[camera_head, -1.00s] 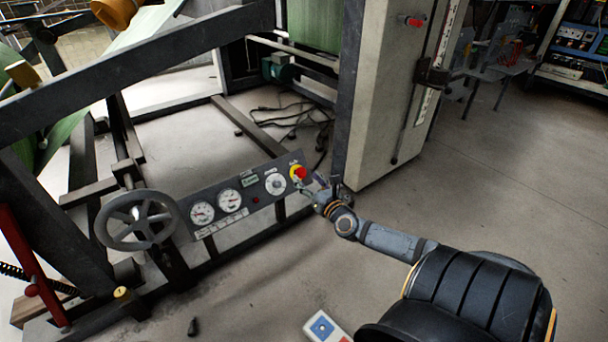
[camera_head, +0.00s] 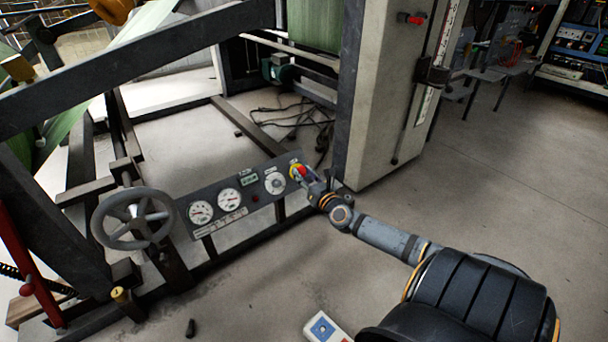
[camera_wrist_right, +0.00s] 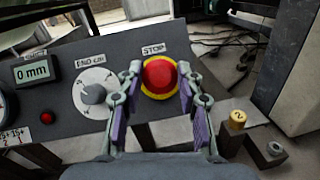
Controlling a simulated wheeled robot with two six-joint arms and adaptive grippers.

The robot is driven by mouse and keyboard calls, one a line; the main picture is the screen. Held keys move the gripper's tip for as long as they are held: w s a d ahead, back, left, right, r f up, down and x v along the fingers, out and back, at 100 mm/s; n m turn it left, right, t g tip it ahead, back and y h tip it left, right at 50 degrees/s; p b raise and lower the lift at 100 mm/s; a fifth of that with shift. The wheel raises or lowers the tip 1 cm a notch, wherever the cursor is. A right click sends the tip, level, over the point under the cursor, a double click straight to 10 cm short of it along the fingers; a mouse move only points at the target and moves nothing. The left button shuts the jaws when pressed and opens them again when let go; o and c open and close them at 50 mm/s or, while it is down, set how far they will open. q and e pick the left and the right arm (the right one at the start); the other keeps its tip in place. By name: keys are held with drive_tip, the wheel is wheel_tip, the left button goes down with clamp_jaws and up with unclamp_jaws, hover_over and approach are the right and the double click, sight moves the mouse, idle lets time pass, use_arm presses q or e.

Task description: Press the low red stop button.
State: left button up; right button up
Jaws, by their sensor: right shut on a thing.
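The low red stop button (camera_head: 297,170) sits on a yellow ring at the right end of the tilted dark control panel (camera_head: 232,222). In the right wrist view the button (camera_wrist_right: 159,76) shows under a "STOP" label, framed by my fingers. My right gripper (camera_head: 305,176) is at the button, its fingers on either side and shut on it. Whether the button is pushed in cannot be told. My left gripper is not in view.
The panel also has a knob (camera_wrist_right: 95,94), gauges (camera_head: 229,202) and a small red lamp (camera_wrist_right: 47,118). A handwheel (camera_head: 132,218) stands left of it. Another red button (camera_head: 411,18) is high on the pale column (camera_head: 385,100). Open floor lies to the right.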

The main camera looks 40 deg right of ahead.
clamp_jaws()
drive_tip(key=shift+w, duration=0.1)
drive_tip(key=shift+w+d+f, duration=0.1)
drive_tip(key=shift+w+f, duration=0.1)
drive_tip(key=shift+w, duration=0.1)
drive_tip(key=o, duration=1)
unclamp_jaws()
drive_tip(key=shift+v, duration=6)
